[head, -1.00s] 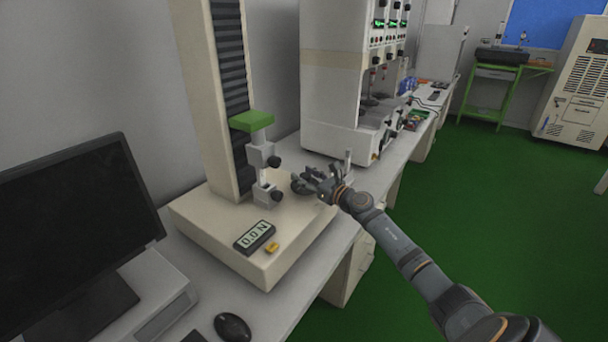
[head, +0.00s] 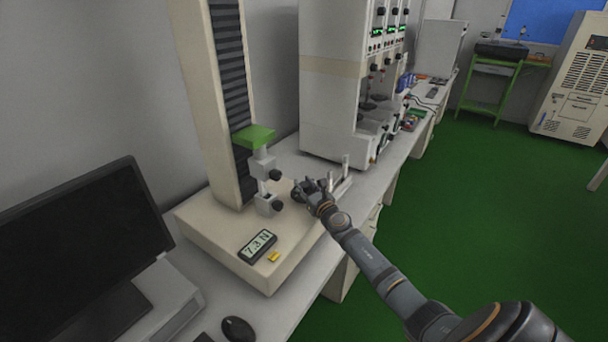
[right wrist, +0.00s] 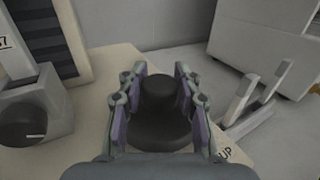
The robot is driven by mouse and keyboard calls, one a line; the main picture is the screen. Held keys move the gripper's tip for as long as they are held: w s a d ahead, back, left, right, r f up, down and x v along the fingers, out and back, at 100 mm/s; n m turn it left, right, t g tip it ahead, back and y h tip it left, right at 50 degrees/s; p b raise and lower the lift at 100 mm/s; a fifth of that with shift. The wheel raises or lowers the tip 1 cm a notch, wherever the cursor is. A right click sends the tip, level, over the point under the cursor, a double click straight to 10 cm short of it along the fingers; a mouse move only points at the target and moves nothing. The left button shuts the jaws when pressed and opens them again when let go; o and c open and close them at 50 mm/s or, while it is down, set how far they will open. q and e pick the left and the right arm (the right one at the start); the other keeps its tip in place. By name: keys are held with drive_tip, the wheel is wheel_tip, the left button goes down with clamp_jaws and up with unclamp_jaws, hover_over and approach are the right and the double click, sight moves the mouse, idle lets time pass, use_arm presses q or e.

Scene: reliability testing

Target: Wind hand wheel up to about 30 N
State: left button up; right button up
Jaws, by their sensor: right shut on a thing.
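The dark hand wheel (right wrist: 160,130) sits on the beige base of the test stand (head: 225,245), at its right side. My right gripper (head: 308,188) reaches over it, and in the right wrist view the two fingers (right wrist: 159,95) are shut on the wheel's round knob, one on each side. The small display (head: 257,246) on the base reads 7.3 N. The grey clamps (head: 264,168) stand on the column under a green crosshead (head: 254,137). My left gripper is not in view.
A small yellow part (head: 273,256) lies beside the display. A monitor (head: 75,235) and a mouse (head: 238,329) are at the near left. A tall white machine (head: 330,80) stands behind the wheel. An "UP" label (right wrist: 227,154) and upright grey posts (right wrist: 240,98) are right of the wheel.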

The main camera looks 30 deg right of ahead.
drive_tip(key=shift+r+m+h+p, duration=0.15)
drive_tip(key=shift+m+h+p, duration=0.45)
drive_tip(key=shift+h, duration=0.4)
use_arm(q)
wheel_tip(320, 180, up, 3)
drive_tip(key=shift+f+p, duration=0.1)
drive_tip(key=shift+p, duration=0.25)
use_arm(e)
drive_tip(key=shift+m+g+h, duration=0.4)
drive_tip(key=shift+m+h, duration=0.1)
drive_tip(key=shift+h, duration=0.2)
drive_tip(key=shift+f+h, duration=0.25)
drive_tip(key=shift+h, duration=0.05)
drive_tip(key=o, duration=1.2)
drive_tip(key=shift+s+r, duration=0.1)
drive_tip(key=v, duration=1.2)
